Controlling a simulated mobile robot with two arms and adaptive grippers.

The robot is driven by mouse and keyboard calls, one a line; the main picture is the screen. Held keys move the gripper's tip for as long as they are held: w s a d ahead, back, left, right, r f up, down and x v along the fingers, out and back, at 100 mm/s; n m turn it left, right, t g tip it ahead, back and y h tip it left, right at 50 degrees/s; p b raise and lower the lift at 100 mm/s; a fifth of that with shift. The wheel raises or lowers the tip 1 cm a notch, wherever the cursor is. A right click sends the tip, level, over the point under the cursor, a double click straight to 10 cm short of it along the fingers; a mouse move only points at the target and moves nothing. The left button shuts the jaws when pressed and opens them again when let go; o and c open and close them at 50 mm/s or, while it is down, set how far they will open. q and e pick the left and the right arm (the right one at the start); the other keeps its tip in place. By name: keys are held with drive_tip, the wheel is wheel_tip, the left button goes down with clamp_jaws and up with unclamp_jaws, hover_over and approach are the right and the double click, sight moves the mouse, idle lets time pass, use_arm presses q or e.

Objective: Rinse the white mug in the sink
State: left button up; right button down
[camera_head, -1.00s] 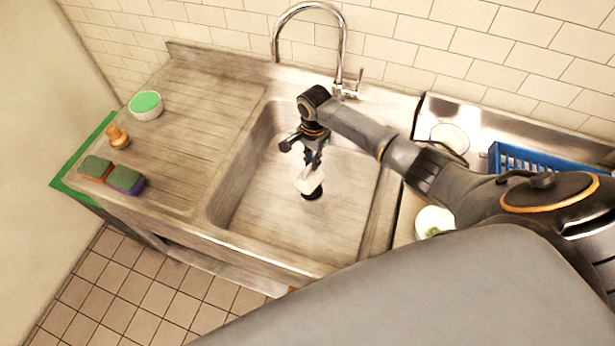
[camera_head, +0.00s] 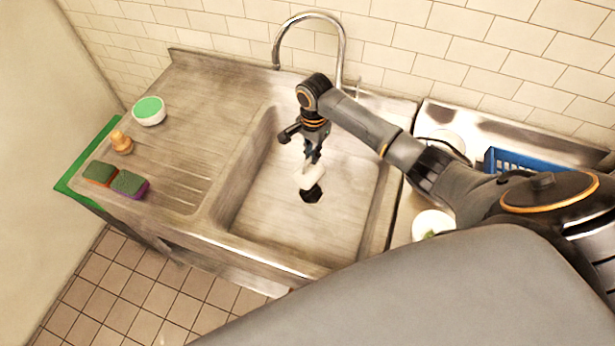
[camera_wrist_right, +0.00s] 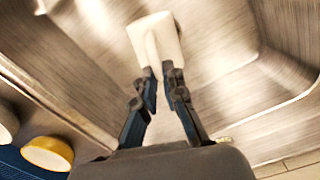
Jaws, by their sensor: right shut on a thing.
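My right gripper (camera_head: 311,160) points down and is shut on the mug. In the right wrist view the mug (camera_wrist_right: 158,36) sits at the fingertips of the right gripper (camera_wrist_right: 161,78), which seem to close on its handle side. A dark spot (camera_head: 311,195) shows just below the mug; I cannot tell whether it is the drain. The curved chrome tap (camera_head: 342,50) rises behind the basin. No water stream is visible. My left gripper is not in view.
On the ridged drainboard at left are a green-topped white bowl (camera_head: 149,111), a wooden-knobbed item (camera_head: 121,142) and two sponges (camera_head: 130,184). A blue crate (camera_head: 525,161) and white dishes (camera_head: 433,224) stand right of the sink, by my arm. The basin floor is otherwise clear.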

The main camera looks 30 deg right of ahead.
drive_tip(key=shift+r, duration=3.95)
drive_tip(key=shift+r, duration=2)
